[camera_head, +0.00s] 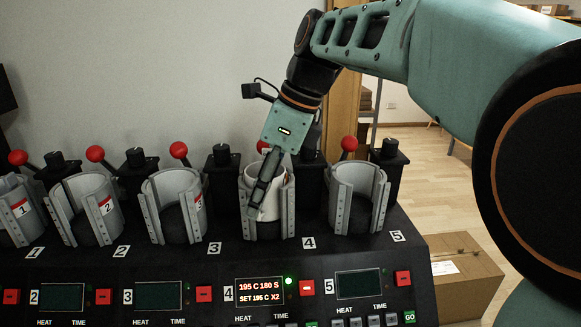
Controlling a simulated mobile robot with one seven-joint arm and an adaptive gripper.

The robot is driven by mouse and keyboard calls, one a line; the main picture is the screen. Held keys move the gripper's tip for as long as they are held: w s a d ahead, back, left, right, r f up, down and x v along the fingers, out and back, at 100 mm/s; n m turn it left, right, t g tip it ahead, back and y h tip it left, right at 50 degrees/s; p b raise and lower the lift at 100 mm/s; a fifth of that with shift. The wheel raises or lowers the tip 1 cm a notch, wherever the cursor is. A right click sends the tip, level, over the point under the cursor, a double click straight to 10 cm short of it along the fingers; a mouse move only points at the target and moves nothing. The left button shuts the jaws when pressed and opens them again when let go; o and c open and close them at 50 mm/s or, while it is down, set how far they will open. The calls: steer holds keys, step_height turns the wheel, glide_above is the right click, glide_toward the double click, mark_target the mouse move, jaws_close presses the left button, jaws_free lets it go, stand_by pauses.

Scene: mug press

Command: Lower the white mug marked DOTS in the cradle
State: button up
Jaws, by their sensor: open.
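A white mug (271,208) sits inside the grey cradle (284,226) at station 4. Most of the mug is hidden by the cradle walls and my gripper, and no DOTS marking can be made out. My gripper (257,203) reaches down from above into the front opening of this cradle, with its fingers at the mug. It is open; whether a finger touches the mug cannot be told. A red ball knob (263,146) shows partly behind my gripper.
Other grey cradles stand in the row, including cradle 3 (173,212) and cradle 5 (357,197), which look empty. Red-knobbed levers (348,144) and black posts stand behind them.

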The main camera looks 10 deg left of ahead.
steer(key=v, duration=1.1)
steer(key=shift+r, duration=0.35)
steer(key=shift+d, duration=0.1)
